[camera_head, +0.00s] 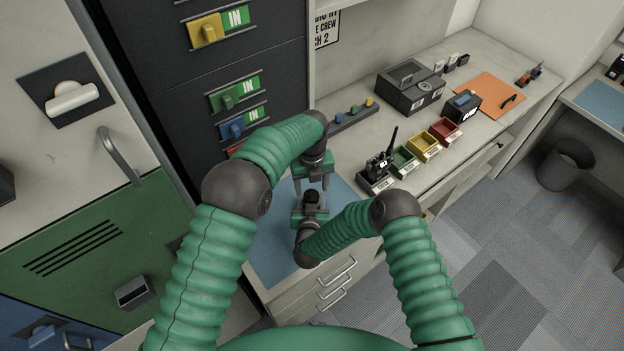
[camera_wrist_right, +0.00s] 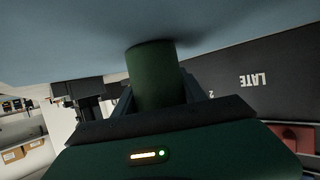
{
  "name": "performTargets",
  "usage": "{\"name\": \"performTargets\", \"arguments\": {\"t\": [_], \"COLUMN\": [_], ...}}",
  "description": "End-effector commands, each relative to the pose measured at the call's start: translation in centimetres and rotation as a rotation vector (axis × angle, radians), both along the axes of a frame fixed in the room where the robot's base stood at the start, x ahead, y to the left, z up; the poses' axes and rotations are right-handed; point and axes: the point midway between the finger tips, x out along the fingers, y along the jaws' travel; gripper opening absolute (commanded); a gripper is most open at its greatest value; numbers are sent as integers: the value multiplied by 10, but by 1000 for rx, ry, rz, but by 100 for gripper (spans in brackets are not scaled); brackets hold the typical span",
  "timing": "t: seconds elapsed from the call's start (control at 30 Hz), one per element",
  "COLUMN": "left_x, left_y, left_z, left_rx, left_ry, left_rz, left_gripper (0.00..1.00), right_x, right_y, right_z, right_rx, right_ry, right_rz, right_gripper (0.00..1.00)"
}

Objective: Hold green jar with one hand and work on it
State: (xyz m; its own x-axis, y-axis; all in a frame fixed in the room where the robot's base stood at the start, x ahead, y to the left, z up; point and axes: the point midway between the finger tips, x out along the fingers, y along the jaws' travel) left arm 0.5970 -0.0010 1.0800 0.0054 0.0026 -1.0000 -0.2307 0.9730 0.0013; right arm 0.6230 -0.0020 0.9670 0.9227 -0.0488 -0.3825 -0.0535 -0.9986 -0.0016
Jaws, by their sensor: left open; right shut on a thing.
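The green jar (camera_wrist_right: 152,75) is between the fingers of my right gripper (camera_wrist_right: 158,95) in the right wrist view, and the gripper is shut on it. In the head view only a dark round top (camera_head: 311,195) shows at my right gripper (camera_head: 311,207), over the blue mat (camera_head: 272,245). My left gripper (camera_head: 312,184) is open and empty, with its fingers pointing down, close to the jar's dark top. The jar's end appears at or close to the mat; I cannot tell if it touches.
A radio in a stand (camera_head: 377,172), a green bin (camera_head: 403,161), a yellow bin (camera_head: 423,147) and a red bin (camera_head: 445,131) line the counter to the right. A dark cabinet (camera_head: 200,90) with IN tags stands at the left. A rail with small coloured knobs (camera_head: 354,115) lies behind.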

Motion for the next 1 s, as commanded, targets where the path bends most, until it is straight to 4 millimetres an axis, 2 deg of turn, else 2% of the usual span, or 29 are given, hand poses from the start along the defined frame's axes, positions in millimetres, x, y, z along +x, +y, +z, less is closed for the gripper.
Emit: {"name": "performTargets", "arguments": {"t": [0.1, 0.2, 0.5, 0.9, 0.97, 1.0], "left_x": [0, 0, 0, 1, 1, 1], "left_y": [0, 0, 0, 0, 0, 0], "left_z": [-21, -32, -37, -37, -37, -37], "left_rx": [1, 1, 0, -1, -1, -1], "left_ry": [1, 1, -1, -1, -1, -1], "left_rz": [2, 2, 2, 3, 3, 3], "left_gripper": [59, 59, 59, 8, 0, 0], "right_x": [-2, -2, -2, -2, -2, -2], "right_y": [1, 0, 0, 0, 0, 0], "right_z": [-3, -3, -3, -3, -3, -3], "right_rx": [0, 0, 0, 0, 0, 0], "right_ry": [8, 8, 8, 7, 7, 7], "right_rz": [2, 2, 1, 1, 1, 1], "right_gripper": [0, 0, 0, 0, 0, 0]}}
